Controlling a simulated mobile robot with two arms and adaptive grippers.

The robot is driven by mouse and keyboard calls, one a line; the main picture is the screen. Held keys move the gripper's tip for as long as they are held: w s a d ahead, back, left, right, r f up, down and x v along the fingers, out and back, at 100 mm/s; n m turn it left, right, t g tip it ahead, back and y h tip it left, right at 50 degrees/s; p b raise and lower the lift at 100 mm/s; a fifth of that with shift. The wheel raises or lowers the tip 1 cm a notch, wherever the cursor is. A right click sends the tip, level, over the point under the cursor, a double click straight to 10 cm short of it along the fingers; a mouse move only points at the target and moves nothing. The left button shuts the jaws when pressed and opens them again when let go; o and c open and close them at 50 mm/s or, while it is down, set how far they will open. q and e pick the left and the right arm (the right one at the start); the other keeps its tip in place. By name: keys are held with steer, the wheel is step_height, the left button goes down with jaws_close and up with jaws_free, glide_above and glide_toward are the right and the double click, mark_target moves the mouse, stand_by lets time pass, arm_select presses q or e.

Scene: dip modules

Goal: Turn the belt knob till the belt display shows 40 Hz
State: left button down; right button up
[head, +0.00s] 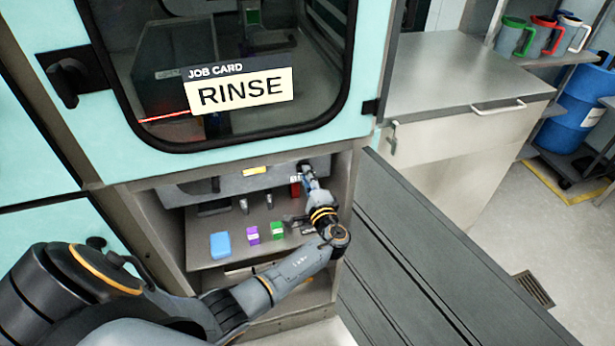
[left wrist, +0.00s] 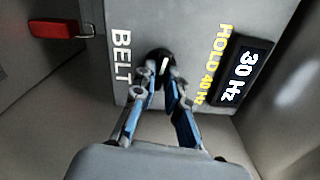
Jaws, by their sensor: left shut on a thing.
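In the left wrist view, the black belt knob (left wrist: 163,62) with a white mark sits on a grey panel (left wrist: 200,22) between the word BELT and the yellow text HOLD 40 Hz. The belt display (left wrist: 238,72) reads 30 Hz. My left gripper (left wrist: 165,80) has its fingers on both sides of the knob and is shut on it; the fingers partly hide the knob. In the head view my left gripper (head: 308,172) reaches into the open bay at the panel, and the knob is too small to make out. My right gripper is not in view.
A red handle (left wrist: 54,29) is beside the panel. Below the panel, a shelf holds a blue block (head: 220,245), a purple item (head: 252,235) and a green item (head: 277,230). A window above carries a job card (head: 238,90) reading RINSE.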

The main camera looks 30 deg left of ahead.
arm_select(q)
steer(key=shift+m+p, duration=1.05)
steer(key=shift+m, duration=3.75)
steer(key=c, duration=1.4)
jaws_free()
steer(key=shift+o, duration=0.2)
steer(key=v, duration=1.2)
